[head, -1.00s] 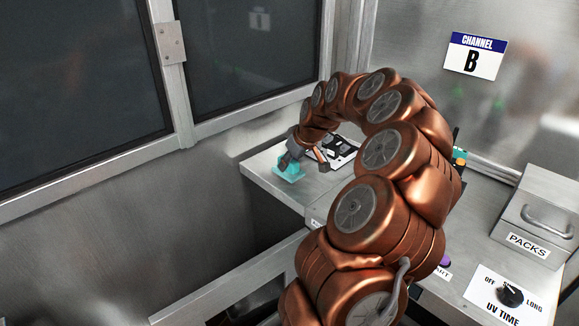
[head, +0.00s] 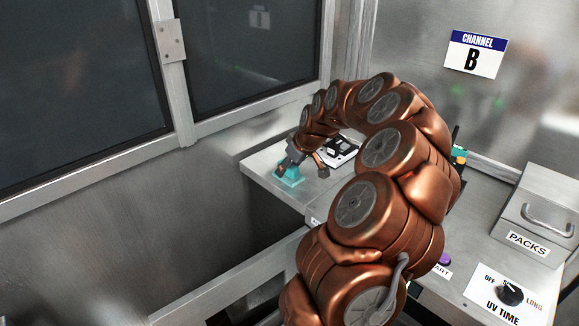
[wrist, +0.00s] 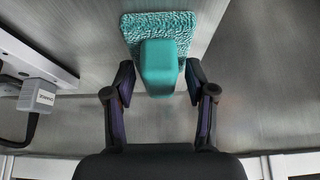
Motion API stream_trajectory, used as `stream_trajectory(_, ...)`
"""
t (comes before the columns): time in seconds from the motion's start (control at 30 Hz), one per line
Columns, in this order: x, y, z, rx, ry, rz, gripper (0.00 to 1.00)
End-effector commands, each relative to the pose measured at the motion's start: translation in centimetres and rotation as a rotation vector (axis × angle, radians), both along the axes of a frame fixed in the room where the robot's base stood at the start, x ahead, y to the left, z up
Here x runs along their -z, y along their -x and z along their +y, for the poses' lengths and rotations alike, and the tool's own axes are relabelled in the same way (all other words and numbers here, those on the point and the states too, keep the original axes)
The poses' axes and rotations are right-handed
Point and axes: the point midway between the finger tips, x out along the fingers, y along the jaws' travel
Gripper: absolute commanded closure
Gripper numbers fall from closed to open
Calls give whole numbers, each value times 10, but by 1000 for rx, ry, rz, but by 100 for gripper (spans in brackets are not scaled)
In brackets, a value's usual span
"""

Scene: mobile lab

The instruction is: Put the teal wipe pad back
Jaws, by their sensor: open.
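The teal wipe pad (wrist: 130,30) lies on the metal counter, a fuzzy rectangular pad with a smooth teal block handle (wrist: 158,62) on top. In the head view the pad (head: 288,180) sits near the counter's left edge, partly hidden by my gripper (head: 290,166). In the wrist view my gripper (wrist: 157,80) is open, its two fingers on either side of the near end of the handle, with a gap showing on each side. I cannot tell how far the fingertips are above the counter.
A metal box labelled PACKS (head: 540,218) and a UV TIME dial (head: 510,293) are at the right. Dark windows (head: 250,50) line the left wall.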

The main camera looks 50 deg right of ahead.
Motion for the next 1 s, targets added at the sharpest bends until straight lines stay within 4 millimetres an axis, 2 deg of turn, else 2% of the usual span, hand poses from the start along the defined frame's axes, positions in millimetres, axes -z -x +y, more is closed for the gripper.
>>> stream_trajectory(0.17,-1,0,0,0,0,0,45)
stream_trajectory(0.37,-14,5,-1,1,2,-3,45)
stream_trajectory(0.7,-69,37,0,1,2,-4,45)
stream_trajectory(0.9,-96,52,0,1,3,-4,45)
stream_trajectory(1.0,-103,57,0,2,1,-3,45)
